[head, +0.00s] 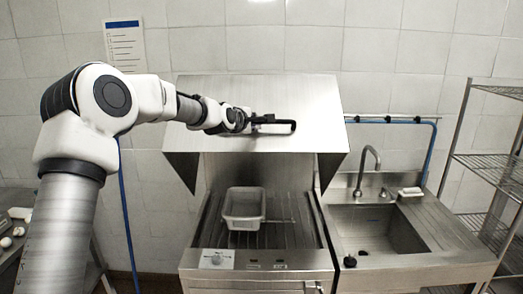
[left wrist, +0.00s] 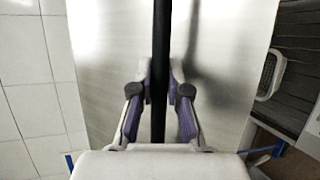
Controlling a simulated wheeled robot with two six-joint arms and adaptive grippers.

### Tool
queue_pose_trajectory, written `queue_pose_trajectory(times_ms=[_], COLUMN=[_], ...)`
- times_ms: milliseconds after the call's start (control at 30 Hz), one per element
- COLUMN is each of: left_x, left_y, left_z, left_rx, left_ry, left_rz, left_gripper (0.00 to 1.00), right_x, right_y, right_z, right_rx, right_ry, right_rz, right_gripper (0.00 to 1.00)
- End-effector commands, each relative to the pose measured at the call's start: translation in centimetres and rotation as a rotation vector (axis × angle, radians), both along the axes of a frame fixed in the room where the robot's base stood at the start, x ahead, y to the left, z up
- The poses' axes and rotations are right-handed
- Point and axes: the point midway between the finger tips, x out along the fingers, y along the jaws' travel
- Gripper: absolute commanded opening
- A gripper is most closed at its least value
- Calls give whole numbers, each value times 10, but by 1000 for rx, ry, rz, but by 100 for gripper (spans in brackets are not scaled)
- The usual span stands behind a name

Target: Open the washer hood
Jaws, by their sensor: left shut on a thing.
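The washer hood (head: 285,98) is a slanted steel cover, raised well above the washer bed (head: 262,225), with an open gap between them. A black handle bar (head: 284,126) runs across its front face. My left gripper (head: 243,120) is at the left part of this handle. In the left wrist view, the two fingers of my left gripper (left wrist: 160,92) are closed on the black handle (left wrist: 161,40), one on each side, in front of the steel hood face (left wrist: 112,50). My right gripper is in neither view.
A grey perforated basket (head: 243,207) sits on the washer's slatted bed. To the right are a steel sink (head: 380,228) with a tap (head: 366,165) and a wire shelf rack (head: 490,150). A side table with small items stands at the lower left. Tiled wall is behind.

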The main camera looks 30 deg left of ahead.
Motion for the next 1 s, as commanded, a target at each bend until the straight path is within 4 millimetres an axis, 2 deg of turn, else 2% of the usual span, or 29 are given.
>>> queue_pose_trajectory(times_ms=[33,233,667,700,767,1000], left_x=[4,10,11,11,11,11], left_y=[2,6,7,6,6,6], left_z=[6,30,37,36,36,36], left_rx=[4,3,1,1,1,1], left_ry=[-4,-2,-1,-1,0,1], left_rz=[0,1,1,1,1,1], left_gripper=[0,0,0,18,40,41], right_x=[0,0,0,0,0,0], right_y=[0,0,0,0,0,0], right_z=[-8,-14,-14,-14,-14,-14], right_rx=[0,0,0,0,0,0], right_ry=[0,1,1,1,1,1], right_rz=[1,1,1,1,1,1], right_gripper=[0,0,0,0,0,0])
